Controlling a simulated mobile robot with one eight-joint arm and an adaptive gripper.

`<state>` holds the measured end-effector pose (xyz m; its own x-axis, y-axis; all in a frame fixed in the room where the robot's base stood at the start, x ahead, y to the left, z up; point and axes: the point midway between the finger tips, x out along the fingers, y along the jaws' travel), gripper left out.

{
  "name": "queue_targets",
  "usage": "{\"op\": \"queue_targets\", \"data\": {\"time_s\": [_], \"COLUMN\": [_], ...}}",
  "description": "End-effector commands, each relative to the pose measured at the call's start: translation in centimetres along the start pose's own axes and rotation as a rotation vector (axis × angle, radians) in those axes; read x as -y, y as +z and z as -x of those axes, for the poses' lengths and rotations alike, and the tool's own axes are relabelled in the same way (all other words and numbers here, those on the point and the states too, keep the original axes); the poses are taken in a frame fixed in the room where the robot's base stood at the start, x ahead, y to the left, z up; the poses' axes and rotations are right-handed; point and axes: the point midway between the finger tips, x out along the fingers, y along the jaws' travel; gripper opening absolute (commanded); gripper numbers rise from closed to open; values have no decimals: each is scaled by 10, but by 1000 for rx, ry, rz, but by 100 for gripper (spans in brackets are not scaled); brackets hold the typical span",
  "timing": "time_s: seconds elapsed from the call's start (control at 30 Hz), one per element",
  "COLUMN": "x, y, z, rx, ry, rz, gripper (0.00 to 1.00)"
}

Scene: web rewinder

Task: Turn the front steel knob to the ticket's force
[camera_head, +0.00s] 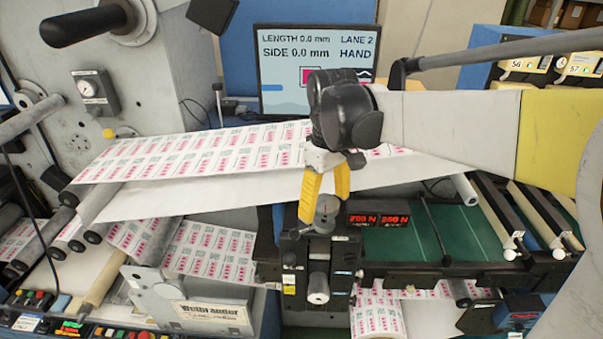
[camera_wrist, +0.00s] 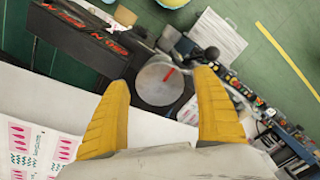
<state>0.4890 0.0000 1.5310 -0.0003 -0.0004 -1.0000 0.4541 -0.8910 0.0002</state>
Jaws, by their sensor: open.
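A round steel knob (camera_wrist: 158,86) with a red mark on its top lies between my fingertips in the wrist view. It also shows below my fingers in the head view (camera_head: 326,211), on a black block. My gripper (camera_head: 327,198) points down over it, its yellow fingers apart, one on each side of the knob; the wrist view shows the same open gripper (camera_wrist: 163,79). I cannot tell whether the fingers touch the knob. A red-digit display (camera_head: 379,219) beside the knob gives two values in N, too small to read surely. I cannot make out the ticket.
A printed web (camera_head: 215,158) runs across just behind my gripper. A monitor (camera_head: 315,70) behind reads "LANE 2" and "HAND". A pale cylindrical part (camera_head: 318,288) sits below the knob. Green machine bed (camera_head: 460,235) extends right. Buttons (camera_head: 75,325) line the lower left.

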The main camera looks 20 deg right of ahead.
Motion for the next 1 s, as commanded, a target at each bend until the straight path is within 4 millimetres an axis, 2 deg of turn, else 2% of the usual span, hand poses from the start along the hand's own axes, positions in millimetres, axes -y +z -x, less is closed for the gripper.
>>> {"op": "queue_targets", "data": {"time_s": [0.1, 0.27, 0.3, 0.67, 1.0], "x": [0, 0, 0, 0, 0], "y": [0, 0, 0, 0, 0], "z": [0, 0, 0, -1, -2], "rx": [0, 0, 0, 0, 0], "ry": [0, 0, 0, 0, 0], "rz": [0, 0, 0, -50, -287], "gripper": [76, 27, 24, 24, 24]}}
